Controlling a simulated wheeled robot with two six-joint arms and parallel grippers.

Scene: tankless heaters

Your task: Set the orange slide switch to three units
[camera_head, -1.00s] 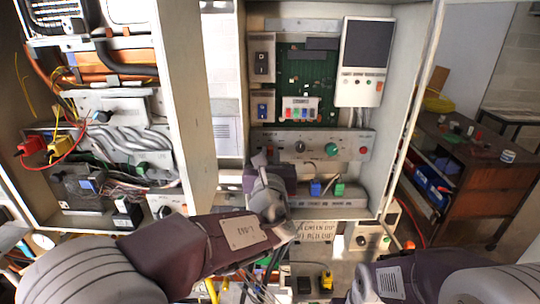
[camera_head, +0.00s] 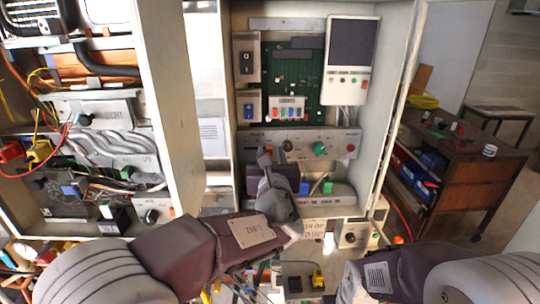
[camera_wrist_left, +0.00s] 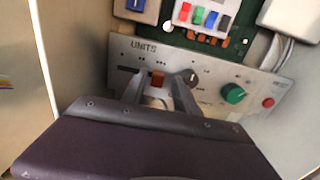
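The orange slide switch (camera_wrist_left: 157,79) sits in a slot on the grey control panel (camera_wrist_left: 212,78), under the word UNITS, in the left wrist view. My left gripper (camera_wrist_left: 160,84) is open, with one finger on each side of the switch. I cannot tell whether either finger touches it. In the head view my left gripper (camera_head: 273,154) reaches up to the left part of the panel (camera_head: 335,146) and hides the switch. My right arm shows at the lower right of the head view, but its gripper is not in view.
Right of the switch are a black knob (camera_wrist_left: 191,76), a green knob (camera_wrist_left: 233,93) and a red button (camera_wrist_left: 268,102). Above is a green circuit board (camera_head: 307,72) with coloured switches. Cabinet walls (camera_head: 172,100) flank the panel. A brown workbench (camera_head: 470,165) stands right.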

